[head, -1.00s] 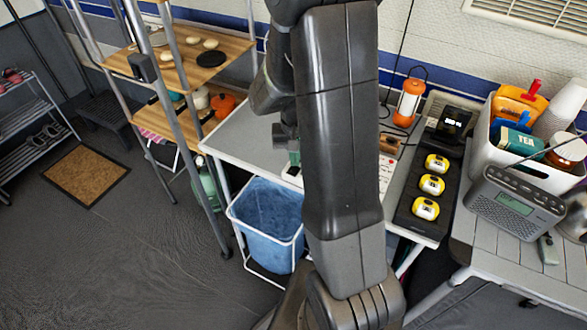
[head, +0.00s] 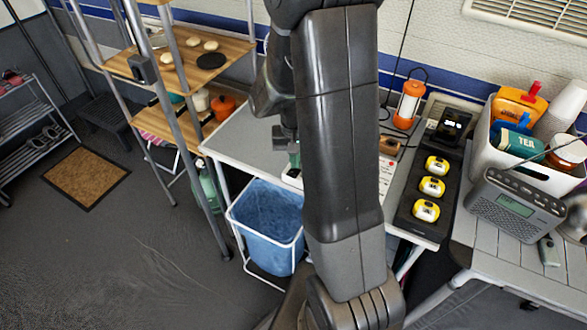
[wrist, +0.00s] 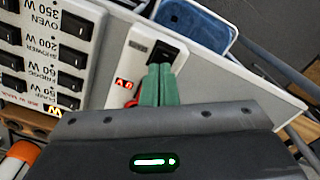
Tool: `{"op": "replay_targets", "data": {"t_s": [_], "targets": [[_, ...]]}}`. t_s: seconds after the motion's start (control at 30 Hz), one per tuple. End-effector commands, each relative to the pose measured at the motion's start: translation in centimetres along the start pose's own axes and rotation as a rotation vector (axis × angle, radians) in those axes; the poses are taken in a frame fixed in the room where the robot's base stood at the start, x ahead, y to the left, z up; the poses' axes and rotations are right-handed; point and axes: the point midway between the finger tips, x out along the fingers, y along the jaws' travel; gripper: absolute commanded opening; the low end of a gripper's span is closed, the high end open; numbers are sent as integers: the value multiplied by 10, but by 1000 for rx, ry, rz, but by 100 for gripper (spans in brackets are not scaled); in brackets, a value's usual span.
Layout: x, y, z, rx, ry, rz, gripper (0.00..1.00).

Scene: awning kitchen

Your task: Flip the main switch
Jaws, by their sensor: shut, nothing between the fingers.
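In the wrist view, a white switch box with a black rocker switch (wrist: 162,51) sits on the grey table. A red lit display (wrist: 124,83) shows beside it on the same white panel. My gripper (wrist: 158,70) is shut, with its green fingertips together and nothing between them. The tips are at the lower edge of the rocker; I cannot tell whether they press it. In the head view my gripper (head: 293,160) points down over the small white box (head: 291,178), most of which my arm hides.
A panel of labelled black switches (wrist: 72,57) lies left of the box in the wrist view. A blue bin (head: 265,215) stands below the table's front edge. An orange lantern (head: 410,102), a charger tray with yellow units (head: 431,187) and a radio (head: 514,207) stand to the right.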

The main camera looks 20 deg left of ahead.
Motion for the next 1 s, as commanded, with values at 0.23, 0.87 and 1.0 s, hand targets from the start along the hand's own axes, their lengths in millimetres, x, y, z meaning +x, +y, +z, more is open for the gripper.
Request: {"op": "replay_targets", "data": {"t_s": [0.23, 0.87, 1.0], "targets": [[-25, 0, 0, 0, 2, -1, 0], [-62, 0, 0, 0, 1, 0, 0], [-61, 0, 0, 0, 1, 0, 0]]}}
